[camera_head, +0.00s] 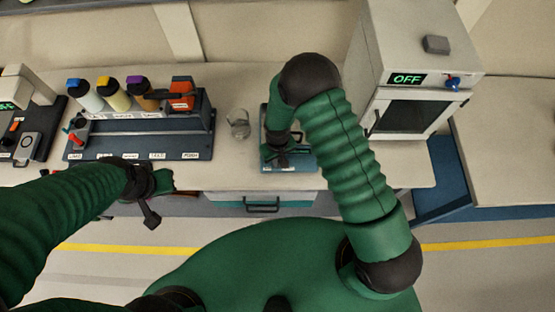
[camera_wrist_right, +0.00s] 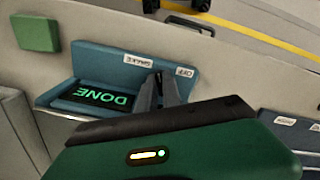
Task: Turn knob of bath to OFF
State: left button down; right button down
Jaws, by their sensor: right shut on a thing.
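The bath, a low blue-grey unit (camera_head: 302,160), sits at the counter's front edge, mostly covered by my right arm in the head view. In the right wrist view, the unit (camera_wrist_right: 110,45) has a green DONE display (camera_wrist_right: 98,96) and white labels that read upside down, one SHAKE (camera_wrist_right: 137,60) and one OFF (camera_wrist_right: 184,71). My right gripper (camera_wrist_right: 168,88) is shut at the unit's face, beside the OFF label. The knob is hidden by the fingers. My right gripper (camera_head: 283,152) is also over the unit in the head view. My left gripper (camera_head: 150,203) hangs before the counter, its jaws unclear.
A white oven (camera_head: 412,85) with a green OFF display and blue knob (camera_head: 453,83) stands right. A glass beaker (camera_head: 239,124) stands left of the bath. A rack with coloured-cap bottles (camera_head: 115,95) is further left. A drawer handle (camera_head: 263,207) is below the counter.

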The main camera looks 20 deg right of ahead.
jog(key=m+b, duration=0.1)
jog(key=m, duration=0.2)
jog(key=shift+a+f+m, duration=0.1)
jog(key=shift+m, duration=0.2)
jog(key=m, duration=0.2)
jog(key=shift+a+m+b, duration=0.1)
jog(key=shift+m+b, duration=0.25)
jog(key=shift+m, duration=0.05)
jog(key=m, duration=0.3)
jog(key=shift+a, duration=0.15)
jog(key=shift+w+m, duration=0.15)
jog(key=shift+m, duration=1.75)
jog(key=c, duration=1.6)
grip_release()
jog(key=shift+a, duration=0.1)
jog(key=shift+o, duration=0.4)
